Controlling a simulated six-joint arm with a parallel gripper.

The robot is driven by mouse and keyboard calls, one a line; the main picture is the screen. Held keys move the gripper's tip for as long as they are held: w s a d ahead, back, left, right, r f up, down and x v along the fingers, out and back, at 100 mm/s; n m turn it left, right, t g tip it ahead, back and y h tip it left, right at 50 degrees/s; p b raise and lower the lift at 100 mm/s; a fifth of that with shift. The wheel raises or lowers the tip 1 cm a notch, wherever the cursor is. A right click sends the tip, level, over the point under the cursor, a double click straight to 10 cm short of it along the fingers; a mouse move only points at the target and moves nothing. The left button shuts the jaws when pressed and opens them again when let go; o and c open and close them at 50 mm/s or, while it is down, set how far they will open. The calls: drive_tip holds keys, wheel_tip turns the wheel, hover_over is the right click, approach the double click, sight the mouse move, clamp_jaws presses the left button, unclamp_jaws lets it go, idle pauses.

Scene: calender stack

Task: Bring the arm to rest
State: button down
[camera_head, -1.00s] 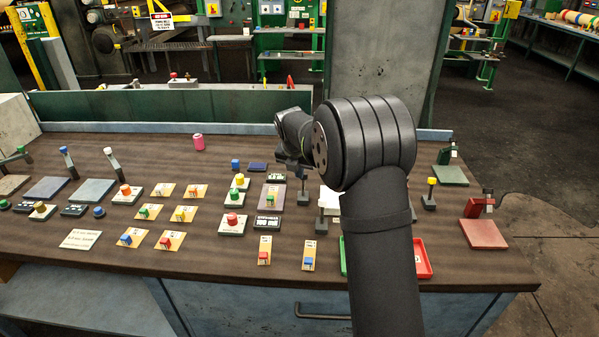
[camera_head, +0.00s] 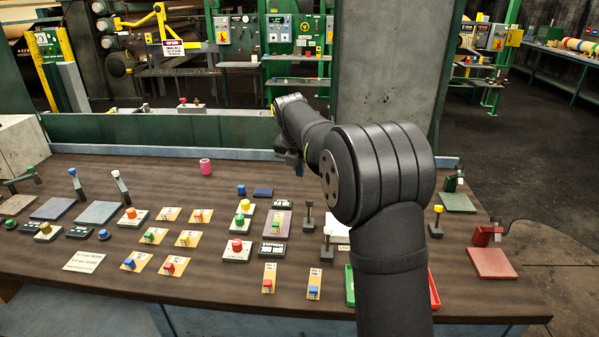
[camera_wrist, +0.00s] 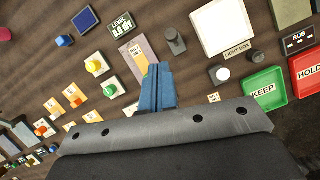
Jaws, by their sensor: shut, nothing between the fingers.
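My arm (camera_head: 385,180) rises from the bottom of the head view and bends left and away over the right half of the bench. Its wrist end (camera_head: 292,115) is above the back of the bench. My gripper (camera_wrist: 157,72) shows in the wrist view as two blue fingers shut together, with nothing between them. It is over the bench, its tips overlapping a tan and grey plate (camera_wrist: 134,48). In the head view the fingers cannot be made out clearly.
Control panels with coloured knobs (camera_head: 131,215) cover the bench (camera_head: 330,292). In the wrist view, a white light box (camera_wrist: 222,25), a green KEEP tray (camera_wrist: 262,92) and a red HOLD tray (camera_wrist: 308,75) lie right. A low green wall (camera_head: 150,130) backs the bench.

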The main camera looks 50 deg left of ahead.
drive_tip(key=s+d+f, duration=0.1)
drive_tip(key=d+f, duration=0.3)
drive_tip(key=f, duration=0.9)
drive_tip(key=shift+s, duration=0.15)
drive_tip(key=shift+a+r, duration=0.1)
